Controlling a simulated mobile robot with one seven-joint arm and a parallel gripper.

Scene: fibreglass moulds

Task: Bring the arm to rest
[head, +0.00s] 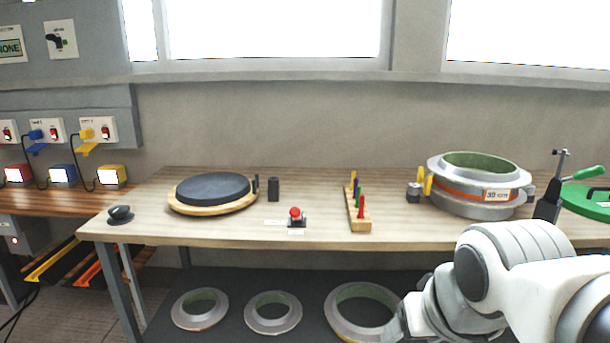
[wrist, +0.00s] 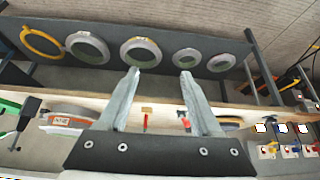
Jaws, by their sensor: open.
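My arm (head: 490,270) reaches in from the lower right in the head view, bent in front of the workbench. My gripper (wrist: 157,85) shows in the wrist view with its two grey fingers spread apart and nothing between them. In the head view the arm's end is low, near the bench's lower shelf, and its fingertips cannot be made out there. The wooden workbench (head: 320,228) stands beyond the arm.
A round mould (head: 470,205) and a green disc (head: 588,199) are at the bench's right. A turntable (head: 212,187), a red button (head: 295,213) and a wooden tool rack (head: 358,218) stand further left. Several ring moulds (head: 273,313) lie on the lower shelf. The bench's front middle is mostly clear.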

